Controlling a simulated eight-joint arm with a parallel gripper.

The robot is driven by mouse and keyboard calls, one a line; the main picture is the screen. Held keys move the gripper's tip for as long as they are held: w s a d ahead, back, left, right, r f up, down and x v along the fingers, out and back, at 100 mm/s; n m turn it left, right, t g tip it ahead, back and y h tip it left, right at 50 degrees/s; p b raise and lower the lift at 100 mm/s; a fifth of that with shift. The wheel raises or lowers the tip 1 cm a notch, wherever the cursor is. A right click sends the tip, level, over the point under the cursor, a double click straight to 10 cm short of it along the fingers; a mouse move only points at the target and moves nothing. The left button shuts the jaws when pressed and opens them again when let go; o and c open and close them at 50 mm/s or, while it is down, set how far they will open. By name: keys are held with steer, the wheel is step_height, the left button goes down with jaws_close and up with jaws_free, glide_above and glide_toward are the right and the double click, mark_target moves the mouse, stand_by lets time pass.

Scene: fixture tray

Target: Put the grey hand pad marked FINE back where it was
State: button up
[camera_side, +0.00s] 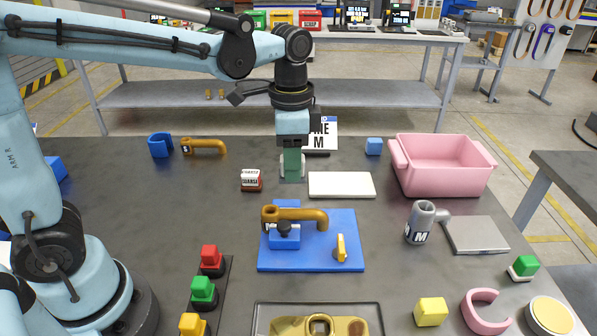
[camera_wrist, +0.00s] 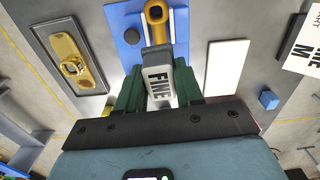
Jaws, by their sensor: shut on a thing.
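My gripper (camera_side: 292,166) has green fingers and points down behind the blue fixture plate (camera_side: 345,260), left of a white flat slab (camera_side: 342,185). In the wrist view the fingers are shut on the grey hand pad (camera_wrist: 160,90), and its FINE label shows between them. In the side view the fingers hide most of the pad. I cannot tell whether its underside touches the table. A small red and white block with dark lettering (camera_side: 251,180) stands on the table to the left of my gripper.
A white sign (camera_side: 323,133) stands behind my gripper. Coloured buttons (camera_side: 204,291) stand front left.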

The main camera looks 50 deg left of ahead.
steer(key=shift+w, duration=0.1)
steer(key=shift+m, duration=0.3)
steer(key=w+a+f, duration=0.2)
steer(key=a+f, duration=0.1)
steer(key=a, duration=0.1)
steer(key=w+a+f, duration=0.3)
steer(key=a, duration=0.1)
steer(key=w+a+f, duration=0.3)
steer(key=a, duration=0.1)
steer(key=shift+a+f, duration=0.15)
steer(key=shift+f, duration=0.2)
steer(key=shift+a+f, duration=0.1)
steer(key=shift+f, duration=1.95)
steer(key=shift+f, duration=0.1)
steer(key=o, duration=1)
